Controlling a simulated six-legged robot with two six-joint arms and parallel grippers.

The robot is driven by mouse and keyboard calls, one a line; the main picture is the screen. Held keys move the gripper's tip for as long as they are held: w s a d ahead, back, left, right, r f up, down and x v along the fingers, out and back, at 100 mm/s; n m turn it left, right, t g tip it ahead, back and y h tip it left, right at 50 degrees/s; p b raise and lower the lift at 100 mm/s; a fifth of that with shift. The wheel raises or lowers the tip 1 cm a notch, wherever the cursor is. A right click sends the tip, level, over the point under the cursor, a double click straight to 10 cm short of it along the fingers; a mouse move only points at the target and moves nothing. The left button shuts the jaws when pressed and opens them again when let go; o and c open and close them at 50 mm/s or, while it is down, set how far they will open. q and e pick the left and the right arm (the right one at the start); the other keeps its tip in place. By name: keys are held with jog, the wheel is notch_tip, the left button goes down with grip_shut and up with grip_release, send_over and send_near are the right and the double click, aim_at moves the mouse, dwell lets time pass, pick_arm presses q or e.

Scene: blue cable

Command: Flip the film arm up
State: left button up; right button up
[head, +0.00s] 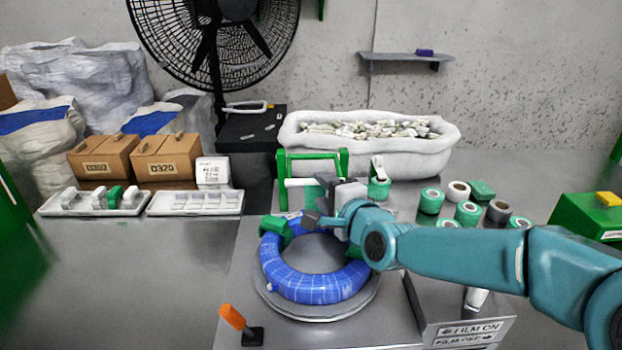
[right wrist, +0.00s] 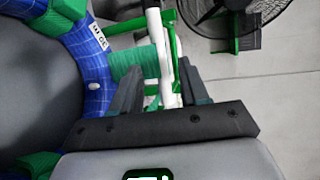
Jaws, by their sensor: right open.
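The blue cable coil (head: 315,286) lies on a round grey turntable (head: 318,314), with green clamps on it. Behind the coil stands a green frame (head: 343,160) with a white bar (head: 297,183), which looks like the film arm, and a green film roll (right wrist: 132,68). My right gripper (head: 312,218) is above the far side of the coil, in front of the frame. In the right wrist view its dark fingers (right wrist: 160,85) are apart, and the white bar (right wrist: 157,45) shows in line with the gap. I cannot tell whether they touch. My left gripper is out of view.
Several green film rolls (head: 431,201) stand at the right, beyond my right arm. A white tub (head: 370,160) is behind the frame. An orange-tipped lever (head: 233,317) stands at the front left. White trays (head: 195,204) and cardboard boxes (head: 165,157) are at the left.

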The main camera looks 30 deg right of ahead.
aim_at(316, 184)
jog(key=x, duration=0.7)
jog(key=shift+w, duration=0.1)
jog(key=shift+c, duration=0.2)
grip_shut()
